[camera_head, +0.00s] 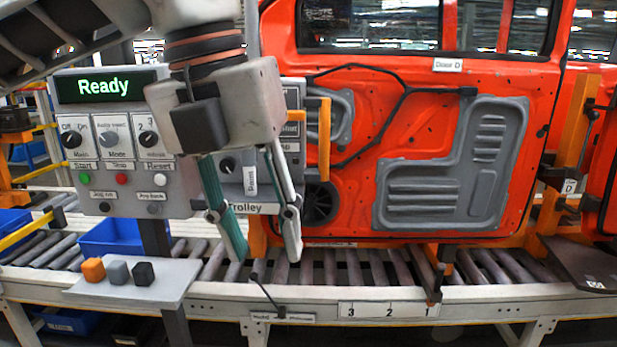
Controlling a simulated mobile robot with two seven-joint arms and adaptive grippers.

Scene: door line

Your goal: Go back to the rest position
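My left arm comes in from the upper left, and its gripper (264,252) hangs with the fingers pointing down. The two fingers, one with a green face, stand apart with nothing held between them. The gripper is in front of the control panel's right part and the trolley panel, above the roller conveyor. It hides part of both panels. My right arm and gripper are not in the picture.
A control panel (93,197) with a lit "Ready" display (104,87) stands at left. A small shelf (180,290) holds orange, grey and black cubes. An orange door (400,120) stands behind the roller conveyor (350,268). A blue bin (110,238) sits behind the shelf.

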